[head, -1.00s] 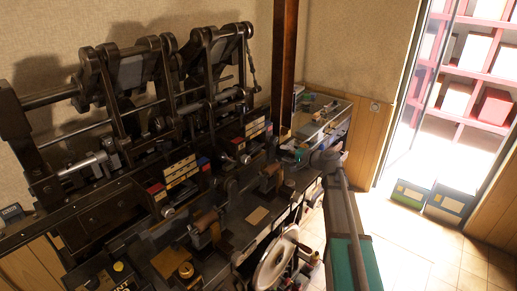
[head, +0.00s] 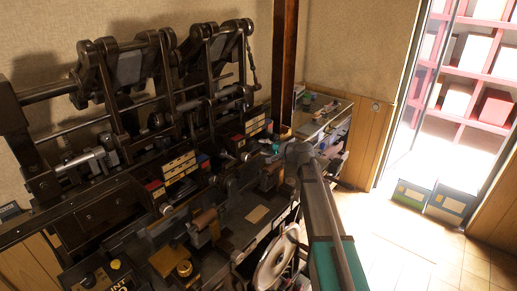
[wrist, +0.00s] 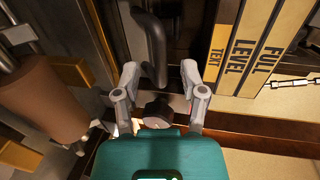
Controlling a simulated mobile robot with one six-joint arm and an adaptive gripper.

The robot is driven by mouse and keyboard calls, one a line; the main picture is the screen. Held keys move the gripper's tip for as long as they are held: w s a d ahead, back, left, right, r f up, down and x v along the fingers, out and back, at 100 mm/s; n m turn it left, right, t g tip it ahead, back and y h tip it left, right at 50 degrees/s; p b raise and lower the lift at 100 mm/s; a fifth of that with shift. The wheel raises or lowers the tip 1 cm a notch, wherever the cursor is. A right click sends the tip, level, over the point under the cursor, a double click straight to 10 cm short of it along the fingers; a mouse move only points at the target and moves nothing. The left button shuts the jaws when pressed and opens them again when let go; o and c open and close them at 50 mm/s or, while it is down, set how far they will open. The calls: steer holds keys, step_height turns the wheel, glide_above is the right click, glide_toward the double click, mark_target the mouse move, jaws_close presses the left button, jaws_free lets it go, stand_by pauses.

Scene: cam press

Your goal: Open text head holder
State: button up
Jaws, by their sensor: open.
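In the wrist view my gripper (wrist: 160,75) is open, its two grey fingers apart. A dark curved handle (wrist: 155,45) reaches down between the fingertips. I cannot tell whether they touch it. A dark round knob (wrist: 157,110) sits just below, between the finger bases. Right of the fingers are cream strips lettered TEXT (wrist: 218,45), LEVEL (wrist: 240,50) and FULL (wrist: 270,45). Which part is the text head holder is not clear.
A brown roller (wrist: 40,95) with brass-coloured blocks lies left of the gripper. A metal hinge-like rod (wrist: 292,83) is at the right. In the head view the dark press (head: 130,120) fills the left; a white disc (head: 277,258) stands at its front.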

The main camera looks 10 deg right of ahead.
mark_target(258, 145)
steer(key=shift+x, duration=1.65)
jaws_close()
